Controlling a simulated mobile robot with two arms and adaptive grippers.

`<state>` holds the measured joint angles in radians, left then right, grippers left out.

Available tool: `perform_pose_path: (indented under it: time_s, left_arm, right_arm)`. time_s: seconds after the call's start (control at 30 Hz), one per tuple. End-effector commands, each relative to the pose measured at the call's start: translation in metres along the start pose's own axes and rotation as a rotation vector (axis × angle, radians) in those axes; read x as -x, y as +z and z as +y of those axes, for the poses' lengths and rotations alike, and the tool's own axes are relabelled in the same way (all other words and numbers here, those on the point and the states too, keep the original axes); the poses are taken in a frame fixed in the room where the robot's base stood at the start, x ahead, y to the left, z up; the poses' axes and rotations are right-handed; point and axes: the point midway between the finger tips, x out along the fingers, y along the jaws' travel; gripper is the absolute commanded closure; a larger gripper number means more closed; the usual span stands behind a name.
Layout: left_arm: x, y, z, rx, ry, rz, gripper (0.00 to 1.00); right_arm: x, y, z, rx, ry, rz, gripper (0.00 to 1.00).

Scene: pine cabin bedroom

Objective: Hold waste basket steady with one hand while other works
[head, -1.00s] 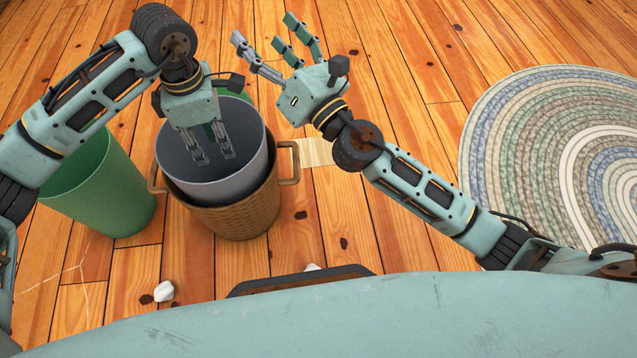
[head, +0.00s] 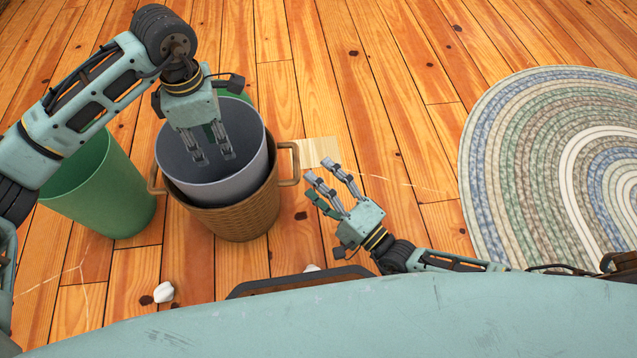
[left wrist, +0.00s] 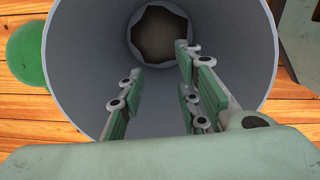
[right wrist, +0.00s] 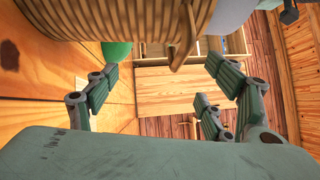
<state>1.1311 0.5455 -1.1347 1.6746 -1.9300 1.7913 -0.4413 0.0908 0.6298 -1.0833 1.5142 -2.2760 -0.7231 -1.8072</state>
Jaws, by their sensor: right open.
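A grey waste basket (head: 245,155) stands upright inside a brown woven basket (head: 245,218) with side handles. My left gripper (head: 213,155) points down into the mouth of the grey basket. In the left wrist view its fingers (left wrist: 155,85) are apart with nothing between them, above the dark basket bottom (left wrist: 160,35). I cannot tell whether they touch the wall. My right gripper (head: 321,180) is open and empty, low to the right of the woven basket and apart from it. The right wrist view shows the woven side (right wrist: 110,20) close above the fingers (right wrist: 160,75).
A green bin (head: 105,190) stands close on the left. More green shows behind the grey basket. A white crumpled piece (head: 163,292) lies on the floor in front; another white bit (head: 312,267) is partly hidden. A braided rug (head: 560,160) lies right, with clear floor before it.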

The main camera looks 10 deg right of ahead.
Motion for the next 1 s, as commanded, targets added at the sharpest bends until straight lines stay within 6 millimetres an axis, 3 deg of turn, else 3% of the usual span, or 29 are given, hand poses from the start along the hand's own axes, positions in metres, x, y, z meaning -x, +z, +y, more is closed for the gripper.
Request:
perform_pose_path:
  time_s: [0.5, 0.9, 1.0]
  left_arm:
    - [0.000, 0.000, 0.000, 0.000, 0.000, 0.000, 0.69]
    - [0.000, 0.000, 0.000, 0.000, 0.000, 0.000, 0.69]
    - [0.000, 0.000, 0.000, 0.000, 0.000, 0.000, 0.69]
  right_arm:
    - [-0.068, 0.001, -0.001, 0.003, -0.003, -0.002, 0.25]
    - [-0.076, 0.001, -0.001, 0.002, -0.001, -0.002, 0.25]
    - [-0.076, 0.001, -0.001, 0.001, -0.001, -0.002, 0.34]
